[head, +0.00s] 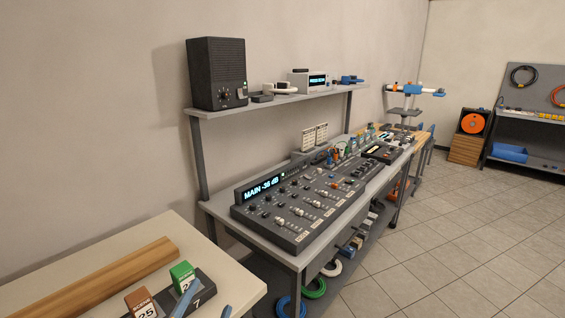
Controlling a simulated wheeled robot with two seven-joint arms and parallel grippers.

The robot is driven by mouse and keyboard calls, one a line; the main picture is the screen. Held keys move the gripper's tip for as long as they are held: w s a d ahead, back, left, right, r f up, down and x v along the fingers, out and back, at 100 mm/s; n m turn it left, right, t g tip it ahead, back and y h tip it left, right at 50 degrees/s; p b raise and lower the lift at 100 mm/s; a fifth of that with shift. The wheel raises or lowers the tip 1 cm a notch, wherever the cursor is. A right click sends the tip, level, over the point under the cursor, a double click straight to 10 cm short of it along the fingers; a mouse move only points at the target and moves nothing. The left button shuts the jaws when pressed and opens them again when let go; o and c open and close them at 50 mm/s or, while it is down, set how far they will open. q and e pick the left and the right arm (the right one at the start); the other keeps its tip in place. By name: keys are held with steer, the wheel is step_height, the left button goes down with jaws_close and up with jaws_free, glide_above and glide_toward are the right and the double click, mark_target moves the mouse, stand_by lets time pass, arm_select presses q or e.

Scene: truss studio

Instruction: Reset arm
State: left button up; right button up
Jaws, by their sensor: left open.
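Two blue finger parts of my left gripper (206,305) show at the bottom edge of the picture, apart from each other. They are over the near table's front right corner, close to a dark holder (205,285) marked 7. The gripper is open with nothing seen between the fingers. The rest of it is cut off by the frame. A green block (182,275) and a brown block marked 25 (140,303) stand at the holder. Whether the fingers touch the holder cannot be told. My right gripper is not in view.
A wooden bar (95,275) lies on the pale near table (150,225). Beyond a gap stands a bench with a mixing console (300,205), and a shelf above bears a black speaker (217,73). Cable coils (315,288) lie below. Tiled floor (450,240) is clear at right.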

arm_select(q)
steer(key=s+a+f+n+g, duration=0.3)
steer(key=s+f+n+g, duration=0.4)
steer(key=s+f+g, duration=0.85)
steer(key=s+f+t, duration=0.1)
steer(key=s+f, duration=0.2)
steer(key=f, duration=0.7)
steer(key=s+f+t, duration=0.1)
steer(key=s+f, duration=0.2)
steer(key=f, duration=0.7)
steer(key=s+a+f+g, duration=0.1)
steer(key=s+a+f, duration=0.1)
steer(key=s+f, duration=0.8)
steer(key=s, duration=0.2)
steer(key=shift+s+f+g+y, duration=0.25)
steer(key=shift+s+g+y, duration=0.1)
steer(key=shift+s+y, duration=0.05)
